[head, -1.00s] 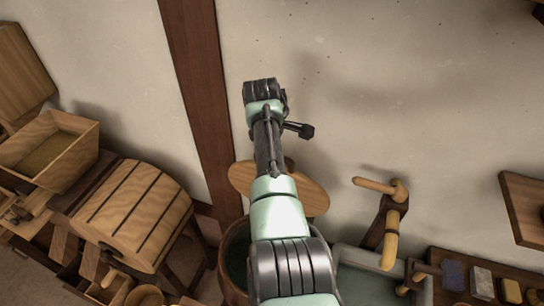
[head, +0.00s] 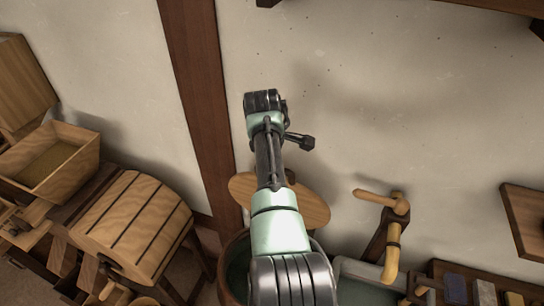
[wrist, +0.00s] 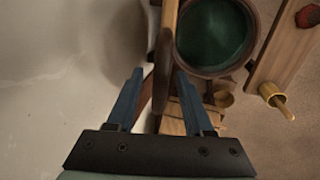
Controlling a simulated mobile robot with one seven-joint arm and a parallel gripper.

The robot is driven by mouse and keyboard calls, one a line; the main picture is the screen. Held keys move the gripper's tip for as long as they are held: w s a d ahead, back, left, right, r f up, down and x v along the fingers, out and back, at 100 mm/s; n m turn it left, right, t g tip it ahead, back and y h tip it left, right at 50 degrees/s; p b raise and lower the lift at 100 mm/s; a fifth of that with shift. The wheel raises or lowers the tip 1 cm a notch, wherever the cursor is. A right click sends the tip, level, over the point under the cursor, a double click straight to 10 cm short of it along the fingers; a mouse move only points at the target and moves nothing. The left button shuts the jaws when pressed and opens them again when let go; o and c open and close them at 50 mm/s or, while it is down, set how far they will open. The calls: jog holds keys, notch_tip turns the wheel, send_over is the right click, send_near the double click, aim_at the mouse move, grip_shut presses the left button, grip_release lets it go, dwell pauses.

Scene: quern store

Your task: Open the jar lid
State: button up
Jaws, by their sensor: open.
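The jar (head: 232,284) is a brown round vessel with a dark green inside, partly hidden behind my arm in the head view. Its open mouth (wrist: 246,62) shows in the wrist view. The round wooden lid (head: 313,205) stands raised at the wall side of the jar, its middle hidden by my arm. In the wrist view a narrow brown shape, seemingly the lid edge-on (wrist: 163,55), lies beyond and between my fingertips. My gripper (wrist: 159,74) is open with two blue fingers, and nothing is visibly held. Its fingers are hidden in the head view.
A slatted wooden drum (head: 135,225) and an open wooden box (head: 50,160) stand at the left. A tap-like wooden handle (head: 391,250) rises over a grey basin at the right. The pale wall is close behind my arm.

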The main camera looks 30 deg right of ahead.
jog(key=b+v, duration=0.3)
jog(key=v, duration=0.9)
jog(key=shift+r, duration=0.35)
jog(key=shift+w, duration=0.1)
jog(key=w+a+r+m+t+h+b, duration=0.2)
jog(key=w+a+r+t, duration=0.4)
jog(key=w+r+t, duration=0.15)
jog(key=s+a+r+m+t, duration=0.25)
jog(key=a+r+t, duration=0.6)
jog(key=r, duration=0.45)
jog(key=s+a+r+m+t+y, duration=0.1)
jog(key=s+a+r+t, duration=0.2)
jog(key=s+r, duration=0.2)
jog(key=s+a+r+m+t+y+b, duration=0.1)
jog(key=s+a+r+t+y, duration=0.1)
jog(key=s, duration=0.6)
jog(key=s+a+r+m+t+y, duration=0.1)
jog(key=s+a+r+t, duration=0.3)
jog(key=s+a+r, duration=0.2)
notch_tip(320, 180, up, 2)
jog(key=shift+s+a+r+y+b, duration=0.1)
jog(key=shift+s+a+y+b, duration=0.2)
jog(key=shift+s, duration=0.4)
jog(key=shift+d, duration=0.1)
